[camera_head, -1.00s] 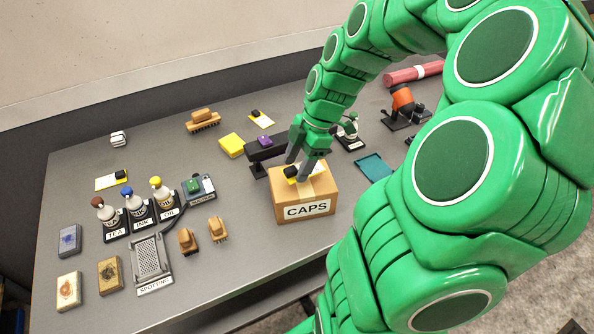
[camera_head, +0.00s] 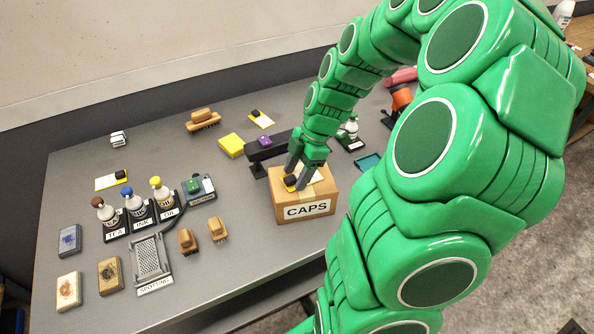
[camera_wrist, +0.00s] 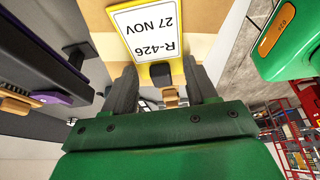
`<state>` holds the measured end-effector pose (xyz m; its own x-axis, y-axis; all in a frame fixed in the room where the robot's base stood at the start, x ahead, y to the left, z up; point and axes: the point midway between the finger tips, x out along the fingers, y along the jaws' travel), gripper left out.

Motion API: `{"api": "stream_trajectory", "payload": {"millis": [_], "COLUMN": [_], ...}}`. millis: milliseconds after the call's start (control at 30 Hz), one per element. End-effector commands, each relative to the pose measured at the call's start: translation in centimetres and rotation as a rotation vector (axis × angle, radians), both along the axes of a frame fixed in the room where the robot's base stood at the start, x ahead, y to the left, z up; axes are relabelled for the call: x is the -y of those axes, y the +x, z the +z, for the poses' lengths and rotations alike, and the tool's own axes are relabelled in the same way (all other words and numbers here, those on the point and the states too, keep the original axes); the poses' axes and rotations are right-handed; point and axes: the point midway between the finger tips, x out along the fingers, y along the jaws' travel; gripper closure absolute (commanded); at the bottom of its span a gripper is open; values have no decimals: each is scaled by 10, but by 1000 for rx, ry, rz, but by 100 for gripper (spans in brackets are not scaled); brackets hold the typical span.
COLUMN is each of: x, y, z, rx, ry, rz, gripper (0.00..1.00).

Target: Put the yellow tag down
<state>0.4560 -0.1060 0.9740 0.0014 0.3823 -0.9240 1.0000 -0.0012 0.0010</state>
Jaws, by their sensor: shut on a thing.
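The yellow tag (camera_wrist: 145,42) has a white face reading "R-426 27 NOV" and a black grip block (camera_wrist: 161,72). My gripper (camera_head: 298,181) is shut on this block, with one finger on each side of it in the wrist view. In the head view the tag (camera_head: 316,178) is at the top of the cardboard box marked CAPS (camera_head: 300,205). It looks close to or on the box top; I cannot tell whether it touches. My fingers hide part of the tag there.
Similar yellow-edged cards lie at the back (camera_head: 262,119) and left (camera_head: 111,180). A dark stand with a purple block (camera_head: 265,142) is just behind the box. A yellow block (camera_head: 231,145), labelled bottles (camera_head: 137,205) and brushes (camera_head: 187,241) stand left.

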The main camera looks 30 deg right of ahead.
Motion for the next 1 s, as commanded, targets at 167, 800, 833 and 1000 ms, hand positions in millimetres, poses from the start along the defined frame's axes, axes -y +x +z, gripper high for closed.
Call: {"api": "stream_trajectory", "payload": {"millis": [167, 800, 833, 1000], "x": [0, 13, 16, 27], "y": [0, 1, 1, 0], "z": [0, 35, 40, 70], "rx": [-1, 4, 2, 2], "ry": [0, 1, 1, 2], "rz": [0, 1, 0, 1], "gripper": [20, 18, 18, 18]}}
